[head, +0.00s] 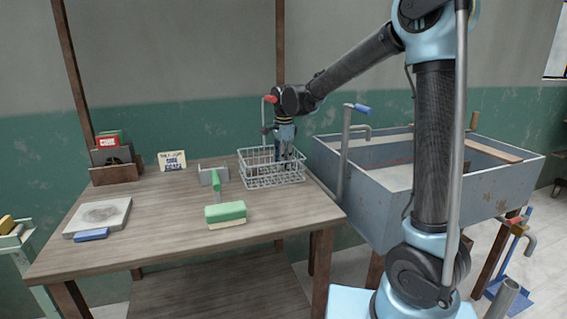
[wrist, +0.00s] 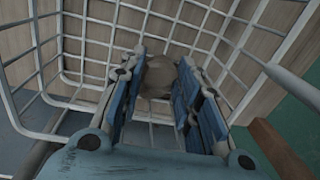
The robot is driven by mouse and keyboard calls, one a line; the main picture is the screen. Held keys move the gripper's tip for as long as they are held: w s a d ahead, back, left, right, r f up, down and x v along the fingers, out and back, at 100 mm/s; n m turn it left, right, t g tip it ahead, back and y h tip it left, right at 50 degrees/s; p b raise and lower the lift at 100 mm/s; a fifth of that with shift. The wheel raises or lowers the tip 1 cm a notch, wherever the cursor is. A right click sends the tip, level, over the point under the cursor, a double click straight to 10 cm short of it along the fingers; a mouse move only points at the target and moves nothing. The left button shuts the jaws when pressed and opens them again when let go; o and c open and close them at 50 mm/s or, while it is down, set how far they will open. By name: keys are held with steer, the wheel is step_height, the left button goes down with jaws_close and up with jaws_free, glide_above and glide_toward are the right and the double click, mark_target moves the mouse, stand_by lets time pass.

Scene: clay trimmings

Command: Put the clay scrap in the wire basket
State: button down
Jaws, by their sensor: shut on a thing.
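The wire basket (head: 272,180) is a white-grey wire frame standing at the right end of the wooden table. My gripper (head: 284,155) points down into it. In the wrist view the basket's wires (wrist: 205,45) surround my gripper (wrist: 160,85) on several sides. The blue fingers are shut on a rounded brown-grey lump, the clay scrap (wrist: 158,76). The scrap is between the fingertips, inside the basket's outline and over its floor wires. The fingers hide its sides, and I cannot tell whether it touches the floor. In the head view the scrap is hidden.
On the wooden table (head: 150,240) are a green-and-cream block (head: 226,214), a green-handled scraper (head: 215,178), a grey slab (head: 100,216), a blue block (head: 91,235), a card (head: 172,161) and a wooden holder (head: 115,170). A grey metal sink (head: 375,180) stands close right of the basket.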

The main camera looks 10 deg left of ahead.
steer(key=shift+f, duration=0.15)
steer(key=c, duration=1.2)
jaws_free()
steer(key=shift+o, duration=0.2)
steer(key=shift+s+d+r, duration=0.1)
steer(key=shift+s+r, duration=0.05)
steer(key=shift+r, duration=1.7)
steer(key=shift+s+d+r, duration=0.1)
steer(key=shift+r, duration=1.75)
